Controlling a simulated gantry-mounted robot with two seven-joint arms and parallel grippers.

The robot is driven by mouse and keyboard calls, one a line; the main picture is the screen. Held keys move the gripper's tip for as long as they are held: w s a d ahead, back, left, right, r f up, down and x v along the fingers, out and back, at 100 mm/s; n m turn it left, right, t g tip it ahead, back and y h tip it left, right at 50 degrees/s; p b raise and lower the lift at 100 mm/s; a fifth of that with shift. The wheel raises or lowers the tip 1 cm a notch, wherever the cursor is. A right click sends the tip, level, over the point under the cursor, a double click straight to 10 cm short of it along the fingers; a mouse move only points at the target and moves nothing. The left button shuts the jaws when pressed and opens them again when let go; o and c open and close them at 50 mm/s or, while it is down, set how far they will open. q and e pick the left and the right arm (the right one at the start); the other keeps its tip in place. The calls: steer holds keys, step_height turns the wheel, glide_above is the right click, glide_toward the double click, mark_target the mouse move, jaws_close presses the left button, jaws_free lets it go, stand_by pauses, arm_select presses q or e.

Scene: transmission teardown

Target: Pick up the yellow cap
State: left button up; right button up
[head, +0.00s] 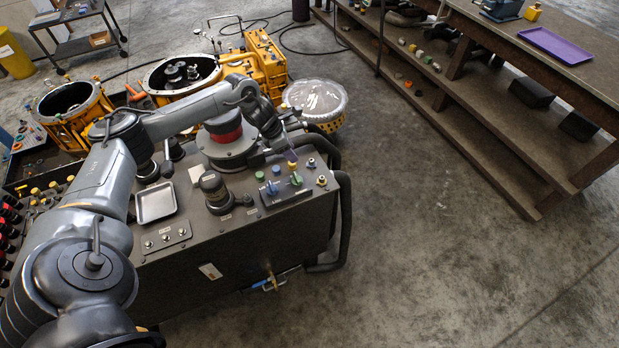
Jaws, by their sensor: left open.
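Small colored caps stand on a dark rack block (288,193) on top of the grey machine bench. One yellow cap (292,167) is at the back of the block, and another yellow piece (321,181) is at its right end. Blue caps (276,171) and green caps (297,180) stand among them. My left gripper (288,156) is open, pointing down just above the back yellow cap. I cannot tell whether its fingers touch or surround the cap. My right gripper is not in view.
A dark round cylinder (214,187) and a metal tray (156,203) are on the bench left of the block. A red-banded round unit (224,135) stands behind. Thick black hoses (345,215) edge the bench's right side. Open floor lies to the right.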

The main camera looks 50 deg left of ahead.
arm_select(q)
steer(key=a+r+m, duration=0.1)
steer(key=a, duration=0.2)
glide_above(290, 163)
steer(key=f, duration=0.2)
steer(key=f+b, duration=0.1)
steer(key=f, duration=0.1)
steer(key=shift+s+a, duration=0.15)
steer(key=shift+a, duration=0.15)
steer(key=f, duration=0.4)
steer(key=shift+d+f, duration=0.15)
steer(key=shift+d, duration=0.2)
steer(key=shift+w+f, duration=0.4)
steer(key=shift+f, duration=0.2)
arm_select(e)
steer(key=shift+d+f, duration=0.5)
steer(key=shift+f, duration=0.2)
arm_select(q)
steer(key=c, duration=0.8)
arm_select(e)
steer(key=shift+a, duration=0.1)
